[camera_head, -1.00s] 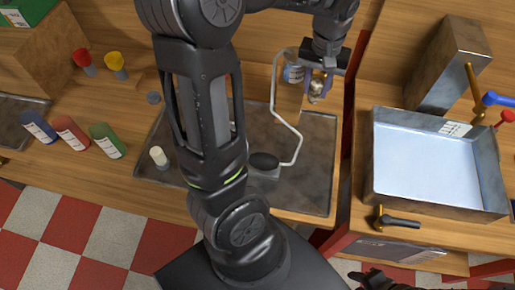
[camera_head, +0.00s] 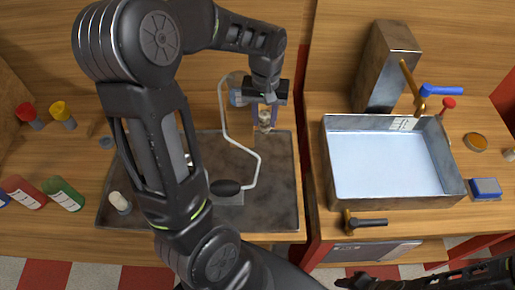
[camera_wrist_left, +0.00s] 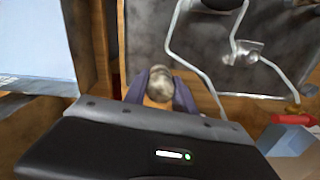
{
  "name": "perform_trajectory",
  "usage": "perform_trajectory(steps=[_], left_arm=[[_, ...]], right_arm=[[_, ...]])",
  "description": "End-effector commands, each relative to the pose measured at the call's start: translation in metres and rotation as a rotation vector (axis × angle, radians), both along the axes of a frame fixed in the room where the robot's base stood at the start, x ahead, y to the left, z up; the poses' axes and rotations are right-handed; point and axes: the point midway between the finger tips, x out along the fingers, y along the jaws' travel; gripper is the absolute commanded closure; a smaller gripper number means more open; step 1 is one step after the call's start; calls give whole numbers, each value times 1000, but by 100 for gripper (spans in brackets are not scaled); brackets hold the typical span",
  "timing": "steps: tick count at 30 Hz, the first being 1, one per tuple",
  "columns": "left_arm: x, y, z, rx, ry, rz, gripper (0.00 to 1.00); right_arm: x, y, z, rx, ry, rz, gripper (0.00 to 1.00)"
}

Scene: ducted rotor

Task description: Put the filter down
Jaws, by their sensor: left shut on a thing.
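My left gripper (camera_head: 264,122) is shut on a small, pale grey, rounded thing (camera_head: 265,116), which I take to be the filter. In the left wrist view its round grey end (camera_wrist_left: 160,83) shows between the two purplish fingers, with the gripper body below it. The gripper holds it over the wooden counter near the back right of the dark metal tray (camera_head: 275,205). I cannot tell whether it touches the surface. Part of my right arm (camera_head: 440,279) shows at the bottom right, and its fingers are not clear.
A bent pale wire frame (camera_head: 240,145) with a dark knob stands on the tray, left of the gripper. A labelled jar (camera_head: 237,90) is just behind. A metal sink basin (camera_head: 390,200) is to the right. Red and green bottles (camera_head: 64,194) lie at left.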

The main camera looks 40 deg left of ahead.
Motion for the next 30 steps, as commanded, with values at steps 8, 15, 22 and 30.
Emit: perform_trajectory(steps=[8,15,22,30], left_arm=[[-1,0,-84,0,2,1,100],[0,0,-97,0,0,1,100],[0,0,-96,0,0,1,100],[-1,0,-132,0,2,1,100]], right_arm=[[1,4,-42,8,-15,1,64],[4,6,-48,14,-23,3,64],[3,6,-47,14,-23,3,64],[6,7,-73,18,-31,5,64]])
